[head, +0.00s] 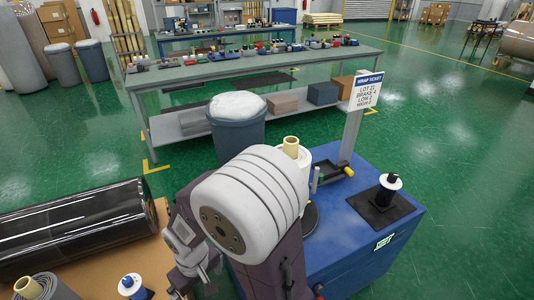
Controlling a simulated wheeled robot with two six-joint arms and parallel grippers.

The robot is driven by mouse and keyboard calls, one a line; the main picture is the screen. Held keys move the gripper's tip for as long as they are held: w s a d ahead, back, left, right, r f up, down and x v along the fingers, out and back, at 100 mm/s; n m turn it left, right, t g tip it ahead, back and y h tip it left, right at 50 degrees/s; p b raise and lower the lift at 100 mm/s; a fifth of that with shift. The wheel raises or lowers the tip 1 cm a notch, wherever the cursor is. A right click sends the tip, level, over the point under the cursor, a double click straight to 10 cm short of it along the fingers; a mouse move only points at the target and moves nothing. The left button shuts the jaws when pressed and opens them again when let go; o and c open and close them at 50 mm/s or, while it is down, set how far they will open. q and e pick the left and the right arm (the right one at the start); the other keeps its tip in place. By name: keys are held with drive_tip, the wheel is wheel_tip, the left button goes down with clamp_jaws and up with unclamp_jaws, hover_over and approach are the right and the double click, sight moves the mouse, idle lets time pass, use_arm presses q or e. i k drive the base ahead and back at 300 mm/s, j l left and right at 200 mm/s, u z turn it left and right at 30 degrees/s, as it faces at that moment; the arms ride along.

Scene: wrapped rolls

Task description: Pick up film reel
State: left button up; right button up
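A white film roll with a cream core (304,160) stands upright on the blue cart, partly hidden behind my arm. Another roll, grey with a cream core (40,288), is cut off at the bottom left. I cannot tell which one is the film reel. One arm of mine rises from the bottom centre, its large white joint filling the middle. It seems to be my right arm. Its grey gripper (190,256) appears at the lower left, over the brown surface, apart from both rolls. Its fingers are too unclear to show open or shut. My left gripper is out of view.
A blue cart (395,246) holds a black spindle with a white disc (390,182) and a ticket sign (367,90). A large black roll (75,228) and a small blue spool with a white top (130,285) are at left. A bin (236,135) and workbench stand behind.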

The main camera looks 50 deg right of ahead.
sight(382, 201)
drive_tip(key=j+z, duration=0.1)
drive_tip(key=z, duration=0.4)
drive_tip(key=k+z, duration=0.1)
drive_tip(key=z, duration=0.4)
drive_tip(key=j+z, duration=0.1)
drive_tip(key=z, duration=0.35)
drive_tip(key=k+z, duration=0.1)
drive_tip(key=z, duration=0.4)
drive_tip(key=i+z, duration=0.1)
drive_tip(key=z, duration=0.25)
drive_tip(key=i+z, duration=0.1)
drive_tip(key=z, duration=0.25)
drive_tip(key=i+j+z, duration=0.1)
drive_tip(key=z, duration=0.25)
